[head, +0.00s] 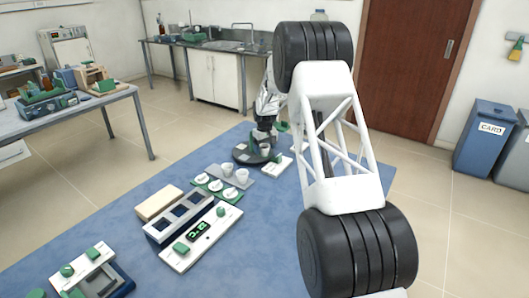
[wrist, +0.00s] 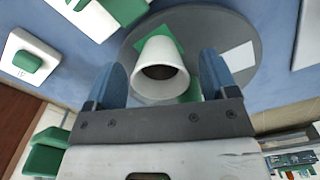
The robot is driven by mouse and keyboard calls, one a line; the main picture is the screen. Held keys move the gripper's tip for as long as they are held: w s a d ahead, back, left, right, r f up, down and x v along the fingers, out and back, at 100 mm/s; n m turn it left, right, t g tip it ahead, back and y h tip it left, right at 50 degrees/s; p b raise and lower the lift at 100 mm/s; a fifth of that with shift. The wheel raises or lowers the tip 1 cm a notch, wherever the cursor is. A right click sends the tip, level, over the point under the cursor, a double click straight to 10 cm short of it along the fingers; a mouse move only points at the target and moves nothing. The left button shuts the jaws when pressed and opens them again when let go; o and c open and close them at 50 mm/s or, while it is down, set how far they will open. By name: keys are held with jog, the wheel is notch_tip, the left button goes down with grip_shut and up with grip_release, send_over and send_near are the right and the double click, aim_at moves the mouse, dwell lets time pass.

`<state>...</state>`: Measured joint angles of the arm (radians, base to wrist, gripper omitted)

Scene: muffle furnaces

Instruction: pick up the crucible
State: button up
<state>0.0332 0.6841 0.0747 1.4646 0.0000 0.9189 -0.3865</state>
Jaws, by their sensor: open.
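The crucible (wrist: 162,56) is a white, tapered cup with a dark inside. In the wrist view it stands on a dark round plate (wrist: 228,25), with its mouth facing the camera. My gripper (wrist: 162,72) is open, with one blue finger on each side of the crucible and a visible gap on both sides. In the head view the crucible (head: 265,149) shows small on the round plate (head: 245,156), just below my gripper (head: 265,138). The fingers are too small there to make out, and contact cannot be told.
Two other white cups (head: 242,175) stand on a grey tray beside the round plate. Several small white dishes (head: 215,185) sit on a green base nearer. A white-and-green control unit (head: 200,232) lies in front. A white card (head: 278,167) lies right of the plate.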

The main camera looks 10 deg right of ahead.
jog(key=shift+c, duration=0.2)
dwell(0.3)
jog(key=c, duration=1)
jog(key=shift+r, duration=0.1)
jog(key=shift+r, duration=0.75)
notch_tip(320, 180, up, 2)
jog(key=shift+r, duration=0.1)
jog(key=s+r, duration=0.1)
jog(key=s, duration=1.5)
jog(key=shift+a, duration=0.25)
jog(key=shift+r, duration=0.1)
jog(key=w+a, duration=0.6)
jog(key=a, duration=0.5)
jog(key=w+a, duration=0.6)
jog(key=a, duration=0.6)
jog(key=shift+w+f, duration=0.2)
jog(key=shift+w, duration=0.15)
